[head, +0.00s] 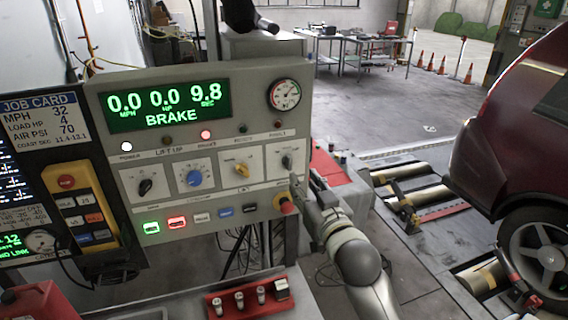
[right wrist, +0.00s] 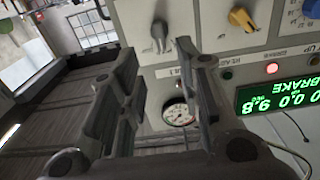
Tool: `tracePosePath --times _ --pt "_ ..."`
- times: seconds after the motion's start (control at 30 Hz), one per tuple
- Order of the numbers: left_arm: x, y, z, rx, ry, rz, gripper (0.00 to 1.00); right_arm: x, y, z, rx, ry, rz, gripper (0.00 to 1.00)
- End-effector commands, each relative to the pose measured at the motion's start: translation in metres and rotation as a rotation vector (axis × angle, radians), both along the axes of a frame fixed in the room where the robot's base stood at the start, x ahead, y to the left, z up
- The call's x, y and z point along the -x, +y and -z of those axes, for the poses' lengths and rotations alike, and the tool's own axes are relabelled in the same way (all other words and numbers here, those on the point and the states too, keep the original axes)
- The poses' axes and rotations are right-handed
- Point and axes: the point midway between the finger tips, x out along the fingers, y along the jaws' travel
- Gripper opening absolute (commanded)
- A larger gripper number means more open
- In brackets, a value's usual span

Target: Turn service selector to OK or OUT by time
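The grey panel (head: 215,215) has a row of four-sided plates with knobs. The rightmost, a grey-black selector knob (head: 288,161), appears to be the service selector; its lettering is too small to read. The green display (head: 165,105) reads 0.0 MPH, 0.0 HP, 9.8 SEC and BRAKE. The job card (head: 40,118) reads MPH 32, load HP 4, air PSI 70 and coast seconds 11.4-13.1. My right gripper (head: 305,181) is open just in front of the rightmost knob. In the right wrist view the knob (right wrist: 160,36) lies between and beyond the fingertips, apparently untouched. My left gripper is not in view.
The blue knob (head: 194,178) and yellow knob (head: 242,170) sit left of the selector. A red-topped stop button (head: 287,206) is close below my right gripper. A round gauge (head: 284,95) is above. A dark red car (head: 525,120) stands at the right.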

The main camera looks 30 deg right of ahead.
Motion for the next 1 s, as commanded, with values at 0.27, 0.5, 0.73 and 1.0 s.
tracePosePath --times 0.27,0.5,0.73,1.0 --pt "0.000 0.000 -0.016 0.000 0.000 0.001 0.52 -0.045 -0.010 -0.003 0.001 0.001 0.000 0.32" --pt "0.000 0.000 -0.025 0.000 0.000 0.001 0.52 -0.077 -0.018 -0.002 0.001 0.001 0.000 0.32" --pt "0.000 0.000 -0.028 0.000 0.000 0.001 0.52 -0.092 -0.022 0.000 0.000 0.001 -0.001 0.32" --pt "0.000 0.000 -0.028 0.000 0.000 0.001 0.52 -0.094 -0.022 0.001 0.001 0.001 -0.001 0.32"
